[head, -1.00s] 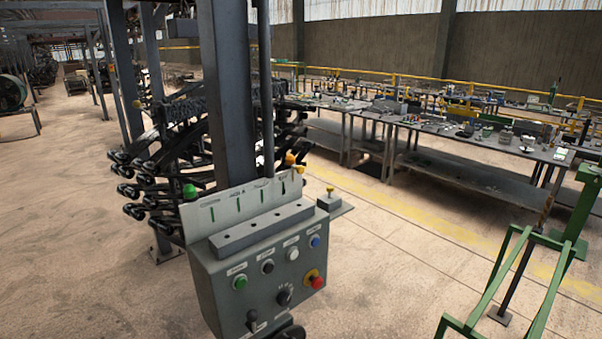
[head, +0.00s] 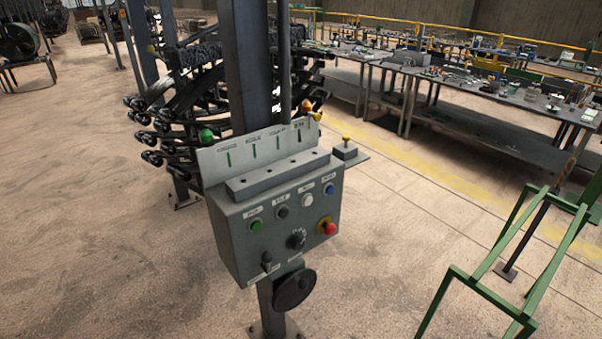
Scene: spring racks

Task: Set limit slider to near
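A grey control box (head: 226,237) stands on a post in the middle of the head view. Its upright back plate (head: 211,163) carries several labelled slots with green or dark marks. A grey block (head: 240,189) with small holes sits in front of the plate. A green knob (head: 206,135) is at the plate's left end, and orange-yellow knobs (head: 307,106) are at its right end. I cannot read the labels or tell which part is the limit slider. Neither of my grippers is in view.
The box front has several buttons, a red stop button (head: 330,228), a dial (head: 296,239) and a dark round disc (head: 294,289) below. A small side box (head: 345,153) has a yellow knob. A green frame (head: 487,262) stands right. Floor on the left is open.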

